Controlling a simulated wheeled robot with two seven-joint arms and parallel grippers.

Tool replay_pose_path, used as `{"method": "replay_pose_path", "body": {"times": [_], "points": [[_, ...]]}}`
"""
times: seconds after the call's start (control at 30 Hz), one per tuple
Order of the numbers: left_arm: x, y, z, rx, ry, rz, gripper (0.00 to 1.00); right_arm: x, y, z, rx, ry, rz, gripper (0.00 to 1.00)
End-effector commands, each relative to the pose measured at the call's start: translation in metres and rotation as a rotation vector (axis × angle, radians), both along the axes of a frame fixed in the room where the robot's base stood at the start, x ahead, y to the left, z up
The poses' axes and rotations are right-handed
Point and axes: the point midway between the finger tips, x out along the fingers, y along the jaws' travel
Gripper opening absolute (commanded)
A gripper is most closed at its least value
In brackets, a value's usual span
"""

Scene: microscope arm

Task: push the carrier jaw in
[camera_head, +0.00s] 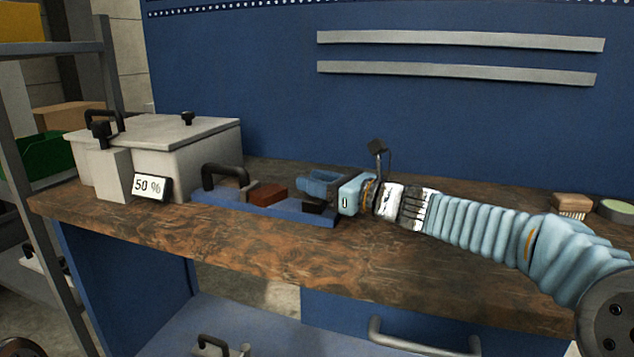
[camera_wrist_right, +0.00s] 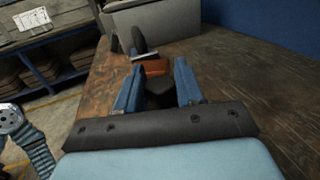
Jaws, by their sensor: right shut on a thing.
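The carrier is a low blue base (camera_head: 228,204) on the wooden bench, with a black arched handle (camera_head: 222,174) at its left end. A red-brown block (camera_head: 267,194) sits on it, and also shows in the right wrist view (camera_wrist_right: 154,67). The dark carrier jaw (camera_head: 314,207) is at its right end. My right gripper (camera_head: 312,186) reaches in from the right over that end. In the right wrist view its blue fingers stand either side of the dark jaw (camera_wrist_right: 160,86) and are shut on it. The fingers partly hide the base.
A grey lidded box (camera_head: 195,150) with a "50 %" display (camera_head: 150,187) stands left of the carrier. A brush (camera_head: 571,205) and a round green-topped item (camera_head: 617,209) lie at the far right. A blue panel (camera_head: 450,110) rises behind the bench. The bench front is clear.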

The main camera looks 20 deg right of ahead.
Motion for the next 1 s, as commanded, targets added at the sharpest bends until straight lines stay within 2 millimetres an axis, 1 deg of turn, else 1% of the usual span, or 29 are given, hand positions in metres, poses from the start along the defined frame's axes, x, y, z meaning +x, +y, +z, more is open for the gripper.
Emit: {"method": "replay_pose_path", "body": {"times": [0.13,0.3,0.4,0.67,0.7,0.8,1.0], "points": [[0.000,0.000,-0.003,0.000,0.000,0.000,1.00,0.006,0.008,-0.002,-0.001,0.001,0.003,0.00],[0.000,0.000,-0.008,0.001,0.000,0.001,1.00,0.023,0.033,-0.002,-0.001,0.000,0.003,0.00],[0.000,0.000,-0.008,0.001,0.000,0.001,1.00,0.029,0.042,-0.001,0.000,0.000,0.003,0.00],[0.000,0.000,-0.008,0.001,0.000,0.001,1.00,0.029,0.043,0.000,0.000,0.000,0.003,0.00],[0.000,0.000,-0.008,0.001,0.000,0.001,1.00,0.029,0.043,0.000,0.000,0.000,0.003,0.43],[0.000,0.000,-0.008,0.001,0.000,0.001,1.00,0.029,0.043,0.000,0.000,0.000,0.003,0.57],[0.000,0.000,-0.008,0.001,0.000,0.001,1.00,0.029,0.042,0.000,0.000,0.000,0.001,0.57]]}}
